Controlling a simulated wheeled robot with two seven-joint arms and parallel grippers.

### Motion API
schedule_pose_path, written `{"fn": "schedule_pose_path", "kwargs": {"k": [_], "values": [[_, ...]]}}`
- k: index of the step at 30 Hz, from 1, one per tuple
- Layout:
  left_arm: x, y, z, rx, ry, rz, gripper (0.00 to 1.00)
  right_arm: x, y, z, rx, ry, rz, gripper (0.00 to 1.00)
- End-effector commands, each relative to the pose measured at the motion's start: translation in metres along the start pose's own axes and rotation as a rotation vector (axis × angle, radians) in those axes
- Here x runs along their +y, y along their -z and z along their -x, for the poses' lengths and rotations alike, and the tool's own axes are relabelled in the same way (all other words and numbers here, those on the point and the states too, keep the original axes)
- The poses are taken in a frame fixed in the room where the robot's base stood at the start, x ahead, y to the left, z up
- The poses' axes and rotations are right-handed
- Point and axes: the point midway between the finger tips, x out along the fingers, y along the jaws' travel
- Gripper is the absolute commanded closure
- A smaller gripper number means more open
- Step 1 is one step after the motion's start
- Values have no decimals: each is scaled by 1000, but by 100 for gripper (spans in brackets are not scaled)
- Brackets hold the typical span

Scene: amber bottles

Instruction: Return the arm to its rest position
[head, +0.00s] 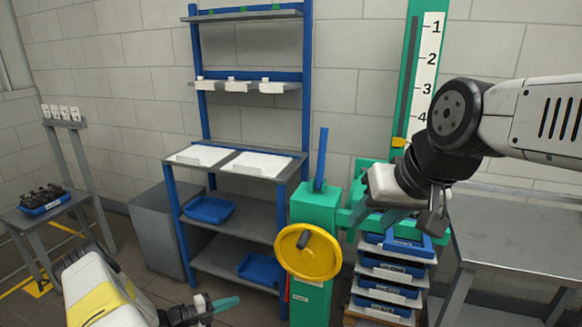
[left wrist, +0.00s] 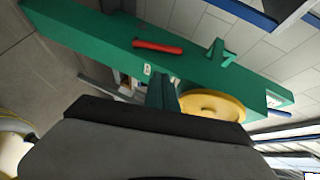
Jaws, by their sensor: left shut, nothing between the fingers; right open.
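My left arm comes in at the bottom left of the head view. Its gripper (head: 222,305) is shut and empty, low in front of the shelf rack and left of the yellow handwheel (head: 308,252). In the left wrist view the shut fingers (left wrist: 161,92) show in front of the green post (left wrist: 120,42), with the yellow handwheel (left wrist: 212,105) to their right. My right arm reaches in from the right of the head view. Its gripper (head: 402,216) is open in front of the green machine, above the stacked blue trays; whether it touches anything cannot be told.
A blue-framed rack (head: 240,168) holds white and blue trays (head: 208,209). Dark bottles (head: 42,197) stand in a blue tray on the left table. A grey table (head: 510,235) is at the right. The green post carries a red handle (left wrist: 158,47).

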Motion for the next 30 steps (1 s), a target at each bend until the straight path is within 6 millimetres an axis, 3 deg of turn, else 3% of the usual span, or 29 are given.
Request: {"fn": "schedule_pose_path", "kwargs": {"k": [11,17,23,30], "values": [[-41,0,2,84,-47,-197,100,0,0,0,0,0,0,55],[-80,4,4,163,-84,-378,100,0,0,0,0,0,0,55],[-136,15,9,285,-132,-656,100,0,0,0,0,0,0,55],[-238,55,22,536,-190,-1205,100,0,0,0,0,0,0,55]]}}
